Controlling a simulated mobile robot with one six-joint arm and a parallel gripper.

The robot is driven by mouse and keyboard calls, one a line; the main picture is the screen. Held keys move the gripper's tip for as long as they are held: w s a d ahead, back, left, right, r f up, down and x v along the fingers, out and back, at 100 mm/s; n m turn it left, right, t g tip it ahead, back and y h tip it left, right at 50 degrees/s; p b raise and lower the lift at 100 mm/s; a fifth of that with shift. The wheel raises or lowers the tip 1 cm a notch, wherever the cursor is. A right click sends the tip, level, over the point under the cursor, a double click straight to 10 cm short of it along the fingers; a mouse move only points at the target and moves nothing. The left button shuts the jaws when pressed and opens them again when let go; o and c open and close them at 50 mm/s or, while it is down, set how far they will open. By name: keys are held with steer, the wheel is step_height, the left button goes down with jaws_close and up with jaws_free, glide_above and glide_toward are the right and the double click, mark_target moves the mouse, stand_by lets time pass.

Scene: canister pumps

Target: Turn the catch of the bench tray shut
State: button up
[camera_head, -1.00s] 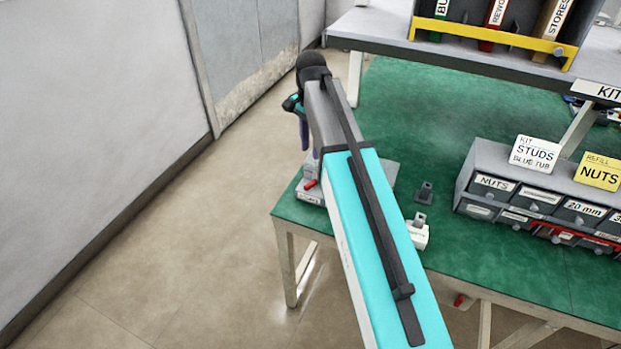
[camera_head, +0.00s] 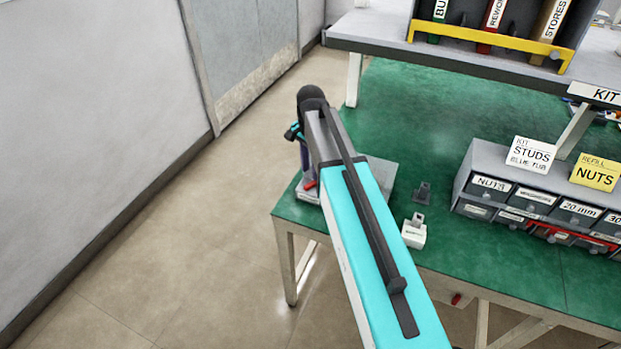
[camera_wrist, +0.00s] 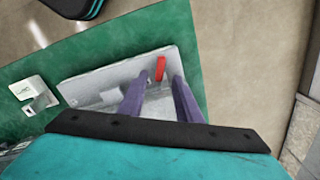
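The bench tray (camera_head: 380,172) is a grey tray on the near left corner of the green bench, partly hidden behind my arm in the head view. It also shows in the wrist view (camera_wrist: 90,88). Its catch is a small red lever (camera_wrist: 160,68) on the tray's edge; it shows as a red spot in the head view (camera_head: 310,184). My gripper (camera_wrist: 153,88) has two purple fingers, which stand apart with the red lever just past and between their tips in the wrist view. I cannot tell whether they touch it.
A white block-like fixture (camera_head: 414,232) and a small dark bracket (camera_head: 423,192) stand right of the tray. A grey drawer unit (camera_head: 530,200) with labelled drawers is further right. A raised shelf (camera_head: 450,62) spans the back. Floor is open to the left.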

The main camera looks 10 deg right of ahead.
mark_target(311, 184)
steer(key=shift+f+p, duration=0.6)
steer(key=shift+f, duration=2.15)
steer(key=shift+c, duration=0.2)
jaws_close()
